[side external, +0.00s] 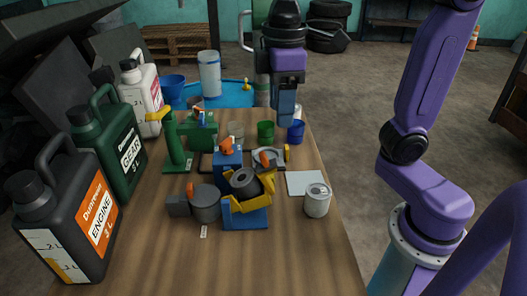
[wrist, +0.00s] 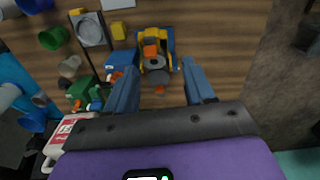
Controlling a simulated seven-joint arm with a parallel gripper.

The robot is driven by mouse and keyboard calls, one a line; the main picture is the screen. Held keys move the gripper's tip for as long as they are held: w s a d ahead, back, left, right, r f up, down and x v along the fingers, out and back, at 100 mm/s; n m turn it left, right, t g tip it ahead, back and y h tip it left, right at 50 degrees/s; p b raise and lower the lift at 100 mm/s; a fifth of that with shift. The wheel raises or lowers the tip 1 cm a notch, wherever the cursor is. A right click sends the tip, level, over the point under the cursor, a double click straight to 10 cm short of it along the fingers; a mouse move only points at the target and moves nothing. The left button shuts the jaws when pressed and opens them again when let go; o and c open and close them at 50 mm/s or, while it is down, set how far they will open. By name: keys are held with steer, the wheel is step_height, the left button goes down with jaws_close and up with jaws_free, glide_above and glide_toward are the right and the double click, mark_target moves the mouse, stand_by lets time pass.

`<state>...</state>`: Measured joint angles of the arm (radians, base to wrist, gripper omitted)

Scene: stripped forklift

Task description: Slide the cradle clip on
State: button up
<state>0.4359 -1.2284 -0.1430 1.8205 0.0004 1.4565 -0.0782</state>
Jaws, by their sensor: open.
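A blue stand (side external: 245,218) with a yellow cradle (side external: 250,204) holds a dark grey cylinder (side external: 240,181) lying tilted in it, near the middle of the bench. In the wrist view the yellow cradle (wrist: 153,34) and grey cylinder (wrist: 157,74) lie between my fingers in the picture, with an orange piece on top. I cannot tell which piece is the clip. My gripper (side external: 287,122) is open and empty above the far right of the bench, apart from the stand in the side view. Its two blue fingers (wrist: 160,57) are spread wide in the wrist view.
Large oil jugs (side external: 88,215) line the left edge. A grey pot (side external: 206,203) and green press (side external: 177,140) stand left of the cradle. Green (side external: 265,132) and blue (side external: 296,132) cups stand behind. A can (side external: 317,203) and white pad (side external: 303,180) are right. The front bench is mostly clear.

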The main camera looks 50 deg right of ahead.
steer(key=m, duration=0.1)
glide_toward(263, 154)
step_height(263, 154, down, 10)
steer(key=shift+s+r, duration=0.1)
steer(key=shift+r, duration=0.1)
stand_by(0.8)
jaws_close()
